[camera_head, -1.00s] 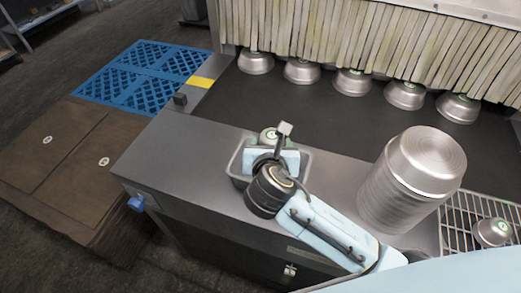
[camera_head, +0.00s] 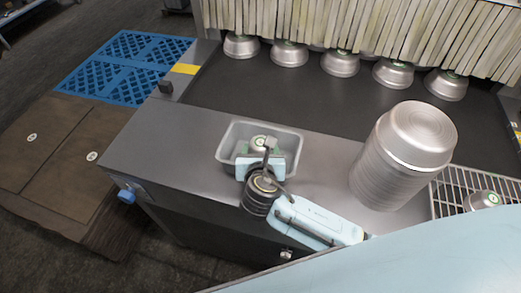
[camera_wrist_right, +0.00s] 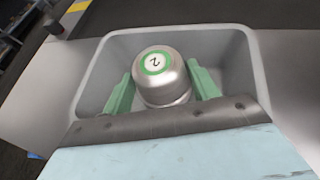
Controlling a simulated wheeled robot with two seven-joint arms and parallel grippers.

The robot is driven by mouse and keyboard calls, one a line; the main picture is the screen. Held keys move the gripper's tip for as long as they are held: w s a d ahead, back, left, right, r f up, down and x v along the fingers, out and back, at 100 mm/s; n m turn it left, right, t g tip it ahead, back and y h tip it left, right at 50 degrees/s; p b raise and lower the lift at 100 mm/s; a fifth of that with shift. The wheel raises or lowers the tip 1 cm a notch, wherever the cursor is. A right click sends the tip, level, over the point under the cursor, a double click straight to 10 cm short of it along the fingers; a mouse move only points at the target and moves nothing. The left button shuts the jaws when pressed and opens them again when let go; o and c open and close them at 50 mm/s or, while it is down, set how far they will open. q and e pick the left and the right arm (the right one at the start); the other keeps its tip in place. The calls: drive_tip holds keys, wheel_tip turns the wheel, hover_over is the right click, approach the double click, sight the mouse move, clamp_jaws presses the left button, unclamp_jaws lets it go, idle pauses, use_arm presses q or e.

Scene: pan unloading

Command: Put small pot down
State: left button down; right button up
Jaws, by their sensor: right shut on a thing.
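The small pot (camera_head: 259,142) is a silvery metal pot, upside down, with a green ring on its base. In the right wrist view the pot (camera_wrist_right: 161,80) shows the number 2 inside that ring. My right gripper (camera_head: 258,152) is shut on it, with a green finger on each side in the wrist view (camera_wrist_right: 162,88). The pot is within the walls of a grey rectangular bin (camera_head: 287,138), whose wall also shows in the wrist view (camera_wrist_right: 232,55). I cannot tell whether the pot touches the bin's floor. My left gripper is not in view.
A tall stack of larger metal pots (camera_head: 405,155) stands right of the bin. A wire rack (camera_head: 450,191) with another pot (camera_head: 483,200) is at far right. Several upside-down pots stand on the dark conveyor (camera_head: 290,95) by the strip curtain (camera_head: 365,25).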

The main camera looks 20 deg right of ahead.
drive_tip(key=shift+s+f, duration=0.25)
drive_tip(key=shift+f, duration=0.45)
drive_tip(key=o, duration=1)
drive_tip(key=shift+s+f, duration=0.1)
drive_tip(key=shift+c, duration=0.2)
drive_tip(key=shift+r, duration=0.3)
drive_tip(key=r+v, duration=0.1)
drive_tip(key=v, duration=1.1)
drive_tip(key=shift+w+p, duration=0.35)
drive_tip(key=shift+p, duration=0.05)
drive_tip(key=shift+r, duration=0.1)
